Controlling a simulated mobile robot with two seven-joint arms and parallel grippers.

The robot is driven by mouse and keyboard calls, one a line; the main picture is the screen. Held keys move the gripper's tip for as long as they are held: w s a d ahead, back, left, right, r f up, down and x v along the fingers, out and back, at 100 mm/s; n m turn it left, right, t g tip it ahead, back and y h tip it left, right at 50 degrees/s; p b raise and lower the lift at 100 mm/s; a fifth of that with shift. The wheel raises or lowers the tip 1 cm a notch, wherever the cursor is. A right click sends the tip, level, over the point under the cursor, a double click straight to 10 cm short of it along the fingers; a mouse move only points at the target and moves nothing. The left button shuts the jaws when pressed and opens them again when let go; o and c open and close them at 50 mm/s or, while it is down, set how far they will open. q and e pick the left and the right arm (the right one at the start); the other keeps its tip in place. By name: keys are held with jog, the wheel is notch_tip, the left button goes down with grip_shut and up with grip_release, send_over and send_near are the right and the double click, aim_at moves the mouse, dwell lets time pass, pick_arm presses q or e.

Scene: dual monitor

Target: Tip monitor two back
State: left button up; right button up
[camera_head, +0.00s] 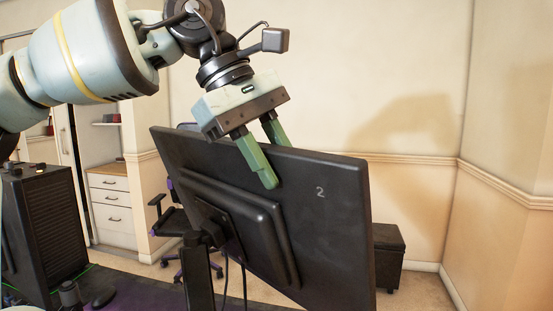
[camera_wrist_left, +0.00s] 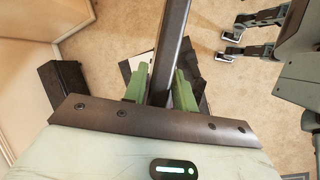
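Monitor two (camera_head: 335,225) is a black monitor with a "2" on its back, seen from behind on a dark stand. It looks tilted. My left gripper (camera_head: 268,158) comes down from above and straddles its top edge. One green finger lies against the back and the other is behind the panel, partly hidden. In the left wrist view, monitor two (camera_wrist_left: 172,50) runs as a dark bar between the fingers of my left gripper (camera_wrist_left: 162,88). They look closed on it, though contact on both sides is hard to confirm. My right gripper is not in view.
A black computer case (camera_head: 45,235) stands at the left of the dark desk (camera_head: 140,293). An office chair (camera_head: 175,215), a drawer cabinet (camera_head: 110,205) and a black box seat (camera_head: 389,256) stand beyond. Cables hang below the monitor. Space above and right of it is clear.

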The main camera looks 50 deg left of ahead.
pick_arm(q)
jog(key=shift+o, duration=1.1)
jog(key=shift+s+a, duration=0.1)
jog(key=shift+r, duration=0.1)
jog(key=v, duration=0.7)
jog(key=shift+s+a+r, duration=0.1)
jog(key=shift+r, duration=0.15)
jog(key=shift+f, duration=0.1)
